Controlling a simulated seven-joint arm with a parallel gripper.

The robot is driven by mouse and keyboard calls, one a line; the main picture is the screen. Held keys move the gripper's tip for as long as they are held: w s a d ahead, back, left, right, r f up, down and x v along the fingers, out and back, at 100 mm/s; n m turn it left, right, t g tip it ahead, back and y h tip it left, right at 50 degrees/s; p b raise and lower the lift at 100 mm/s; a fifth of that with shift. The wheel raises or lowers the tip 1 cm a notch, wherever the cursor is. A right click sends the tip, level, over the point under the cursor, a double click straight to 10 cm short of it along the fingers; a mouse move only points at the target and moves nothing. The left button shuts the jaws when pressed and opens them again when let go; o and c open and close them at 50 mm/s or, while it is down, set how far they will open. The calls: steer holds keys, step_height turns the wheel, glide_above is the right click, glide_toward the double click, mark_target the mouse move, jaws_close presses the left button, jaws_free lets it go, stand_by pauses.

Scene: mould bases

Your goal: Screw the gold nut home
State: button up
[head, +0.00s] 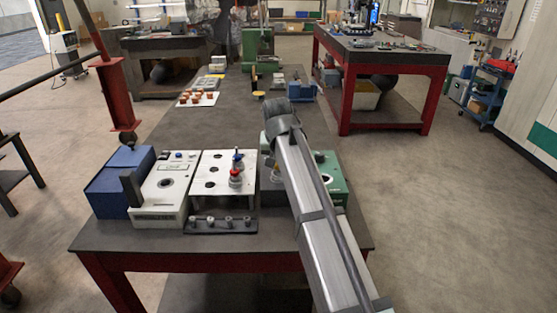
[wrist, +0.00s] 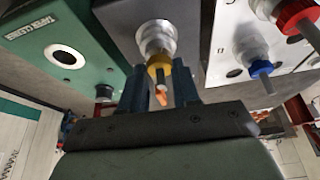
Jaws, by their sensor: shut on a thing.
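The gold nut (wrist: 160,67) shows in the wrist view, at the end of a silver collar (wrist: 157,38) on a dark grey block (wrist: 115,22). A thin grey pin and a small orange piece (wrist: 161,97) show by the nut, between the fingers. My gripper (wrist: 158,88) has one dark finger on each side and is shut on the nut. How far the nut is seated on its thread I cannot tell.
A green base (wrist: 66,95) with a round hole lies beside the grey block. On the other side a white block (head: 209,160) carries a red nut (head: 235,173) and a blue nut (head: 238,155). A dark rack (head: 220,227) with several pegs stands in front; a blue box (head: 118,185) is far left.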

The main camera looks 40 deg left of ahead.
jaws_close()
steer(key=shift+m, duration=0.3)
steer(key=m, duration=0.1)
steer(key=m+h, duration=0.1)
steer(key=m, duration=0.1)
steer(key=m+t+h, duration=0.1)
steer(key=m, duration=0.1)
steer(key=shift+s+a+r, duration=0.1)
steer(key=shift+a, duration=0.25)
steer(key=m+h, duration=0.1)
steer(key=m, duration=0.2)
steer(key=m+h, duration=0.1)
steer(key=m, duration=0.2)
steer(key=shift+a+m, duration=0.2)
steer(key=shift+m, duration=0.2)
steer(key=shift+h, duration=0.3)
steer(key=o, duration=0.9)
jaws_free()
